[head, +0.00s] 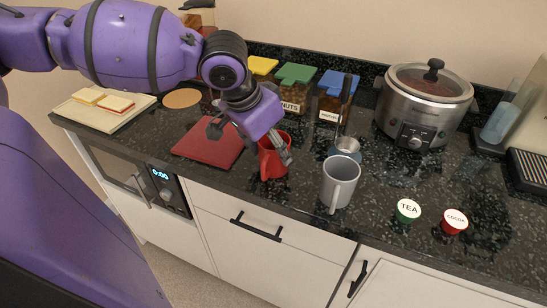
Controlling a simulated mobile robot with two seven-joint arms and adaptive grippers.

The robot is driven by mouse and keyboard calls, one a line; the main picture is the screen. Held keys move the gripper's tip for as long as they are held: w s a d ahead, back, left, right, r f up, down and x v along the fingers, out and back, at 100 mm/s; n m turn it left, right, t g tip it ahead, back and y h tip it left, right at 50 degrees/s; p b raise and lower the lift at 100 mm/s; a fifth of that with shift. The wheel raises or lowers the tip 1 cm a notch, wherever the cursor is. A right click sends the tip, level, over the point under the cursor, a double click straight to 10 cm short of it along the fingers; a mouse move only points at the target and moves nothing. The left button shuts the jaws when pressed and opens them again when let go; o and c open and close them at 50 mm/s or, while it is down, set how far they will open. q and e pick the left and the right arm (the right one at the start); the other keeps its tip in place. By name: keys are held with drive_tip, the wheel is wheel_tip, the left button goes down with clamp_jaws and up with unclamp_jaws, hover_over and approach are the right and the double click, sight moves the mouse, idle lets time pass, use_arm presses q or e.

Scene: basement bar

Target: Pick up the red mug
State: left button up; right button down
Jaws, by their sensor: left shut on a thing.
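The red mug (273,161) is near the front edge of the dark counter, just right of a red cutting board. My left gripper (278,146) reaches down to it from the upper left and is shut on the mug at its rim. The gripper hides part of the mug's upper side. I cannot tell whether the mug still touches the counter. My right gripper is not in view.
A grey mug (340,182) stands close on the right, with a metal ladle (345,148) behind it. Labelled jars (293,90) and a slow cooker (424,105) line the back. TEA (408,209) and COCOA (454,221) containers are at front right. The red board (208,144) lies left.

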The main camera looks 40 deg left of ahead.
use_arm(q)
drive_tip(key=c, duration=0.4)
drive_tip(key=shift+o, duration=0.2)
drive_tip(key=shift+r, duration=0.1)
